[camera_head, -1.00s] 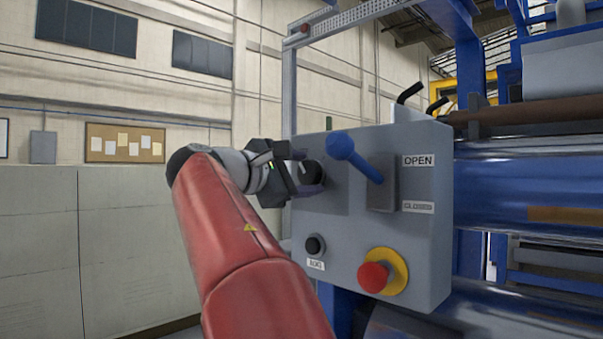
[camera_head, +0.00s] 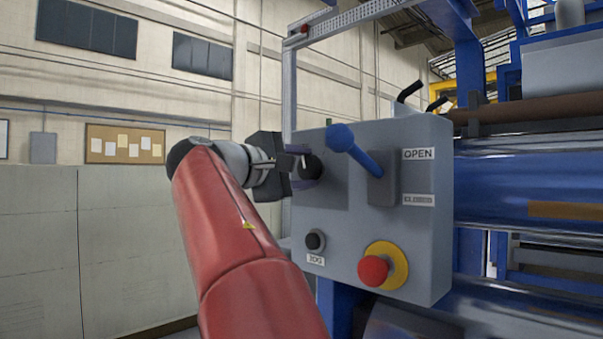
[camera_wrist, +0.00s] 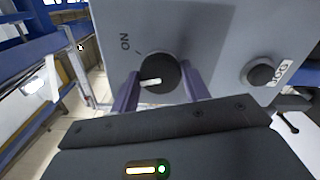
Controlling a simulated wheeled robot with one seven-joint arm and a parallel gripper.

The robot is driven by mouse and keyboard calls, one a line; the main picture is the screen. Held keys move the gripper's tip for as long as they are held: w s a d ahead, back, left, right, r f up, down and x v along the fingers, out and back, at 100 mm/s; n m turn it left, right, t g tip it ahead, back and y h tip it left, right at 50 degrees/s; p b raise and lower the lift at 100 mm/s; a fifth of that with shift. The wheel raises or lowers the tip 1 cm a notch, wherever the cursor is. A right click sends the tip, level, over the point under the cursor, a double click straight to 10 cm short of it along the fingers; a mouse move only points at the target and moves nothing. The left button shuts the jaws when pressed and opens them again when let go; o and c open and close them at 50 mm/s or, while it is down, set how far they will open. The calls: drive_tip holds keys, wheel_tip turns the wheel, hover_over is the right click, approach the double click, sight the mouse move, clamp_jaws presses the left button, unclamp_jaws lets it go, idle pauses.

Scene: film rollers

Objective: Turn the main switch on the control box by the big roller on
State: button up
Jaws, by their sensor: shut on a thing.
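The grey control box (camera_head: 420,245) stands in front of the big roller. Its main switch is a round black knob, seen in the head view (camera_head: 311,167) and in the wrist view (camera_wrist: 158,73). My gripper (camera_wrist: 161,90) is shut on the knob, with one purple finger on either side. A white mark on the knob points left in the wrist view. The ON label (camera_wrist: 125,42) and a short tick lie to its upper left, and the mark is not lined up with the tick. In the head view my gripper (camera_head: 300,168) partly hides the knob.
A blue lever (camera_head: 352,152) sticks out right of the knob, beside OPEN and CLOSED labels. Below are a black JOG button (camera_head: 315,241) and a red emergency stop (camera_head: 374,270) on yellow. The blue roller machine (camera_head: 520,190) fills the right.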

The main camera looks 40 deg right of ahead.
drive_tip(key=m, duration=0.2)
drive_tip(key=m+b, duration=0.2)
drive_tip(key=m, duration=0.1)
drive_tip(key=shift+f+m, duration=0.25)
drive_tip(key=shift+m, duration=0.05)
drive_tip(key=shift+m+b, duration=0.7)
drive_tip(key=shift+m, duration=1.5)
drive_tip(key=o, duration=1)
drive_tip(key=shift+r, duration=0.1)
drive_tip(key=a, duration=0.8)
drive_tip(key=shift+s+b, duration=0.3)
drive_tip(key=shift+b, duration=0.1)
drive_tip(key=shift+d, duration=0.1)
